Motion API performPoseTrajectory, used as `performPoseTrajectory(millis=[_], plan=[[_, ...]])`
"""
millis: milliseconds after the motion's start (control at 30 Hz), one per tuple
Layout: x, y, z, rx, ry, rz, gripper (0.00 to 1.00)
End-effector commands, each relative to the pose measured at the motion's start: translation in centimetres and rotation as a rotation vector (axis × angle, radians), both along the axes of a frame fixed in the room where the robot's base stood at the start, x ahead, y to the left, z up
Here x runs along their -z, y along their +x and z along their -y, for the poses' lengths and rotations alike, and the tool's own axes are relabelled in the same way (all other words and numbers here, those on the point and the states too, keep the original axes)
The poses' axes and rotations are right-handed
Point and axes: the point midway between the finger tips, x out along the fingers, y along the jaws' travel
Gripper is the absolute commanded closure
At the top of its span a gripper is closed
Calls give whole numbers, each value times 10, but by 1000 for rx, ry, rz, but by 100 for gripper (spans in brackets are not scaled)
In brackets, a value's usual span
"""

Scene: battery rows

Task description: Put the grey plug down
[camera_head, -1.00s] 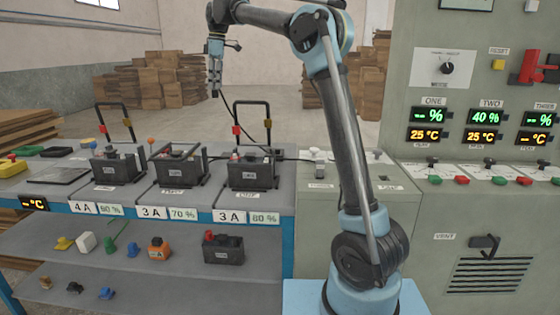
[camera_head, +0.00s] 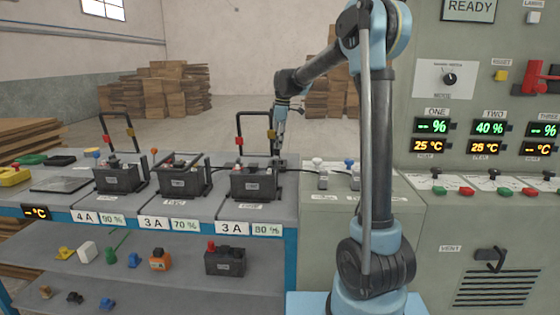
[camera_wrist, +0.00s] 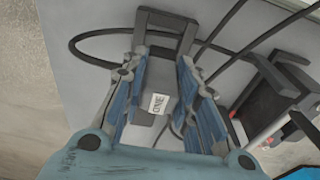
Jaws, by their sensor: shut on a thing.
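The grey plug (camera_wrist: 162,78) with a white label sits between the two blue-lined fingers of my gripper (camera_wrist: 160,95) in the wrist view. The fingers are shut on it. A dark bracket-like frame (camera_wrist: 186,24) lies just beyond the plug's far end; I cannot tell whether they touch. In the head view my gripper (camera_head: 278,150) points down just behind the right-hand battery (camera_head: 255,183), low over the bench's back part. The plug is too small and partly hidden there to make out clearly.
Two more dark batteries, the middle one (camera_head: 180,177) and the left one (camera_head: 120,177), stand along the grey bench (camera_head: 215,208). Upright black handles with red and yellow clips rise behind. Dark cables cross the bench. Grey plug-like posts (camera_head: 322,178) stand right, beside the control panel (camera_head: 470,215).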

Motion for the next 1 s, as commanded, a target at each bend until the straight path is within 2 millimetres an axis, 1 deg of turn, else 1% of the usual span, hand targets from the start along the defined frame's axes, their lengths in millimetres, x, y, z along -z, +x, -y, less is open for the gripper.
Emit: performPoseTrajectory(millis=[33, 100, 333, 500, 600, 933, 967, 1000], plan=[[8, 0, 0, 0, 0, 0, 97], [14, 0, 0, 0, 0, 0, 97], [29, 0, -1, 0, 0, 0, 97], [52, 0, -1, 0, 0, 0, 97], [61, 0, -1, -1, 0, 0, 97], [63, 0, -1, 0, 0, 0, 97], [63, 0, -1, 0, 0, 0, 70], [63, 0, -1, 0, 0, 0, 61]])
